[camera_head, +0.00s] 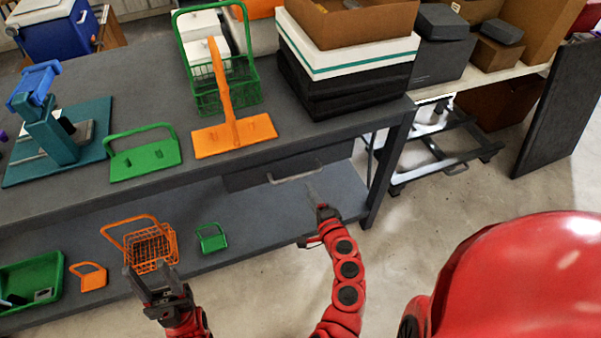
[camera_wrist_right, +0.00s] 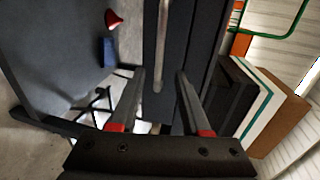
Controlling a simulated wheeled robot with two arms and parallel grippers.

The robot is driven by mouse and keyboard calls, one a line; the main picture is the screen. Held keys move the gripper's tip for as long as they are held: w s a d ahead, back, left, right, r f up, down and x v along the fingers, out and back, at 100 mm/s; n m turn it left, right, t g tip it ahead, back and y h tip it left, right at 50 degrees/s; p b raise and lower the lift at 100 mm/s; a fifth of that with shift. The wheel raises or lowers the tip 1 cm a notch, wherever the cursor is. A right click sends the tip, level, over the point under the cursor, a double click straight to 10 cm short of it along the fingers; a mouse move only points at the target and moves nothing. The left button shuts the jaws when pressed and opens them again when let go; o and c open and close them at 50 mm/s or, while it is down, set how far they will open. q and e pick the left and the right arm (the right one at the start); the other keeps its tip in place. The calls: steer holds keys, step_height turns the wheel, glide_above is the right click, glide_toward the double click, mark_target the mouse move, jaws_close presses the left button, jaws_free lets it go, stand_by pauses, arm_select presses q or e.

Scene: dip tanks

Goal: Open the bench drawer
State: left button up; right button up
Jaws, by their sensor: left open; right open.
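The bench drawer (camera_head: 250,177) is a dark grey box front under the bench top, and it appears shut. Its pale bar handle (camera_head: 297,176) runs along the front and also shows in the right wrist view (camera_wrist_right: 162,45). My right gripper (camera_head: 313,192) is open and empty just in front of the handle's right part. In the right wrist view the handle's bar lies in line with the gap between my right fingers (camera_wrist_right: 160,74), apart from both; I cannot tell if it is between them in depth. My left gripper (camera_head: 146,283) is open by the orange basket.
The bench top (camera_head: 300,133) holds a green basket (camera_head: 225,90), orange and green handled plates and stacked boxes (camera_head: 345,75). The lower shelf (camera_head: 235,262) holds an orange basket (camera_head: 150,247), a small green holder (camera_head: 211,238) and a green tray (camera_head: 32,270). A bench leg (camera_head: 388,165) stands right of the drawer.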

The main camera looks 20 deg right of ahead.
mark_target(300, 176)
steer(key=x, duration=0.9)
steer(key=shift+w, duration=0.35)
jaws_close()
stand_by(0.9)
